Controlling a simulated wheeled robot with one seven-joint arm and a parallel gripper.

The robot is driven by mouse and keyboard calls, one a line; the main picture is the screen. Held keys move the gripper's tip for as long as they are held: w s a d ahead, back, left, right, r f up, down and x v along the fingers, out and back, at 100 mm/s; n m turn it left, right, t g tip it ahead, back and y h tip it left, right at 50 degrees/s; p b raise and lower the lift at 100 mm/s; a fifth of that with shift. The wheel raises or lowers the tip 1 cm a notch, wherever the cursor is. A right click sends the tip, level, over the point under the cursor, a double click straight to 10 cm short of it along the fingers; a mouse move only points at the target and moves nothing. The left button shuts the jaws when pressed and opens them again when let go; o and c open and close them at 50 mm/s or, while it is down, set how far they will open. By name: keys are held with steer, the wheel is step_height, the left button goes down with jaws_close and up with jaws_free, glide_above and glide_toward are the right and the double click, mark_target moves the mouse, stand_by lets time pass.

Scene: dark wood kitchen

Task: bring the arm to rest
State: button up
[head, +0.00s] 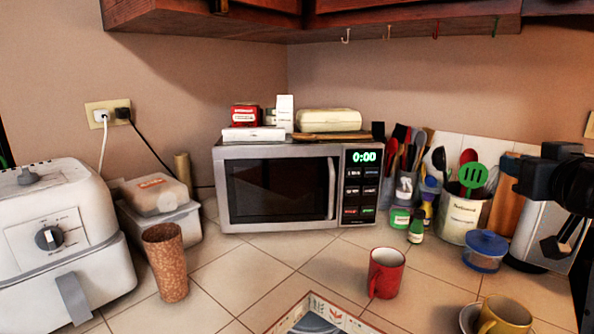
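My gripper (526,178) shows as a dark shape at the right edge of the head view, in front of the utensils and a silver appliance (529,227). It is raised above the counter. Its fingers are too dark and small to tell whether they are open or shut. I see no object clearly held in it. The rest of my arm is mostly out of the picture on the right.
A microwave (275,190) stands at the back. A red mug (386,273), yellow mug (504,316) and blue-lidded jar (484,251) stand at the right. A brown cup (166,262) and white fryer (62,240) are left.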

steer(key=s+a+f+n, duration=0.1)
steer(key=s+a+f, duration=0.3)
steer(key=s+f, duration=0.65)
steer(key=s+a+f, duration=0.4)
steer(key=s+f, duration=0.3)
steer(key=f, duration=0.6)
steer(key=s+a+f+y, duration=0.1)
steer(key=s+a, duration=0.3)
steer(key=s, duration=1)
steer(key=s+a+f+g+y, duration=0.1)
steer(key=s+a, duration=0.3)
steer(key=s, duration=1)
steer(key=shift+s+y, duration=0.3)
steer(key=shift+y, duration=0.3)
